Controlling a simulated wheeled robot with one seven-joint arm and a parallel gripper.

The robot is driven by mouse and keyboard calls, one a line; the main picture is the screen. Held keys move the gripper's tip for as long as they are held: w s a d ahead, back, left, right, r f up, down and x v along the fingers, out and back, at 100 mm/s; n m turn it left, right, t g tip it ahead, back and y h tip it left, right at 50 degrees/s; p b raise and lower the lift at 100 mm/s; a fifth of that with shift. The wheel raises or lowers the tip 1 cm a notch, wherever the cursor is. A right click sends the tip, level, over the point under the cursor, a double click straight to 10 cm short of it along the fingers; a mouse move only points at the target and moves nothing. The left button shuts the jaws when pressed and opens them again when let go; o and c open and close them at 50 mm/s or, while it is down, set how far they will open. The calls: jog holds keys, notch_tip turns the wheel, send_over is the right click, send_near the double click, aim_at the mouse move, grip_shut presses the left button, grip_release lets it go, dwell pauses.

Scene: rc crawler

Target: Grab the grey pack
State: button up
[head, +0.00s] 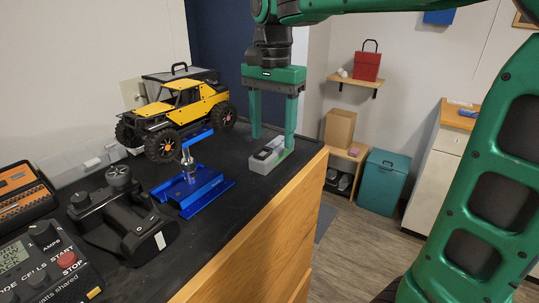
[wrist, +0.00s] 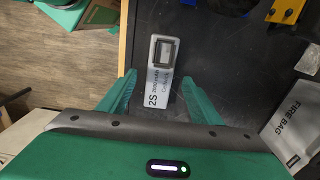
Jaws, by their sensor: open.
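The grey pack (head: 264,161) lies on the black counter top close to its right edge. In the wrist view the pack (wrist: 158,94) shows "2S" lettering and a dark rectangle near its far end. My gripper (head: 271,138) is open and points down over the pack. In the head view its two green fingers stand on either side of the pack. In the wrist view the fingers (wrist: 155,80) flank the pack's near part, with a gap on each side. I cannot tell exactly how high the fingertips are above the counter.
A yellow crawler (head: 178,107) stands left of the pack. A blue stand (head: 195,190) with a metal tool, a black transmitter (head: 125,220) and a charger (head: 45,265) are nearer. A grey fire bag (wrist: 296,127) lies right in the wrist view. The counter edge drops off beside the pack.

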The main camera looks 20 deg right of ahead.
aim_at(272, 145)
notch_tip(272, 145, down, 4)
jog(key=shift+a+f, duration=0.1)
jog(key=shift+c, duration=0.4)
jog(key=c, duration=1.3)
